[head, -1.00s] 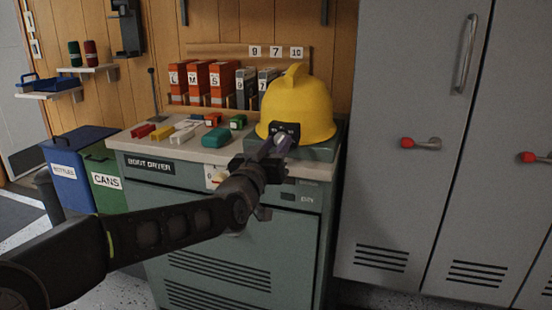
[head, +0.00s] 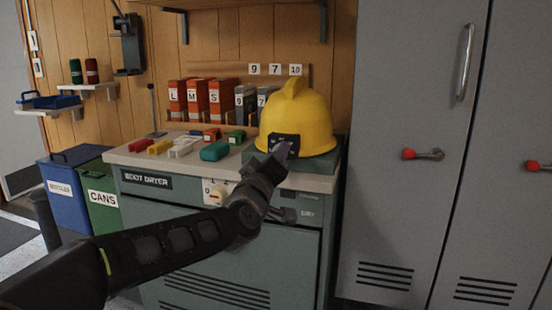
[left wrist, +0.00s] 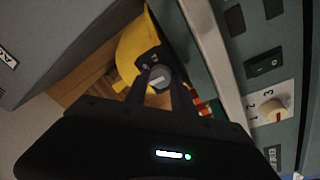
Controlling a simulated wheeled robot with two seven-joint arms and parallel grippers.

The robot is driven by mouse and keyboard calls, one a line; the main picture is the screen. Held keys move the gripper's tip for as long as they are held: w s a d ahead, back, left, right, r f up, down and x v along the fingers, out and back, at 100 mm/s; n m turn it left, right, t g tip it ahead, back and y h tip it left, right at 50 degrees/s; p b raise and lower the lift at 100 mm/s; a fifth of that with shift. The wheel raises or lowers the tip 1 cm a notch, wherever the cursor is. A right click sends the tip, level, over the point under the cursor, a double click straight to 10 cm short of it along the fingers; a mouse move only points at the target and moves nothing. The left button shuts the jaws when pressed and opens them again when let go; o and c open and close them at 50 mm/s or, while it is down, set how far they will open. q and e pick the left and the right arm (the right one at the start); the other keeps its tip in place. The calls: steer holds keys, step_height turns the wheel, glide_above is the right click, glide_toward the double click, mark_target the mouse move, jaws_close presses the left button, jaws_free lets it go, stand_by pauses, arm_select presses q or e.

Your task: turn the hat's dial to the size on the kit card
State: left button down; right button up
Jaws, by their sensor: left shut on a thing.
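A yellow hard hat (head: 300,118) sits on a grey-green block (head: 325,160) at the right end of the counter. A dark housing (head: 283,139) is on its near side. In the left wrist view, the hat (left wrist: 133,52) shows its dial, a round grey knob (left wrist: 159,78), between the finger ends. My left gripper (head: 281,151) reaches the housing from the front and is shut on the dial; its fingers (left wrist: 158,82) lie on either side of the knob. The dial's setting is too small to read. I cannot identify a kit card. My right gripper is not in view.
The boot dryer (head: 148,180) has a switch knob (head: 216,194) on its front. Several small coloured items, including a teal one (head: 214,151), lie left of the hat. Binders (head: 196,99) stand behind, below number tags (head: 275,69). Grey lockers (head: 410,110) stand at right.

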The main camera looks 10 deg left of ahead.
arm_select(q)
steer(key=c, duration=1.1)
jaws_free()
steer(key=shift+o, duration=0.2)
steer(key=shift+s, duration=0.15)
steer(key=s+f, duration=0.1)
steer(key=s, duration=0.6)
steer(key=shift+s+a, duration=0.15)
steer(key=shift+s, duration=0.05)
steer(key=shift+f, duration=0.1)
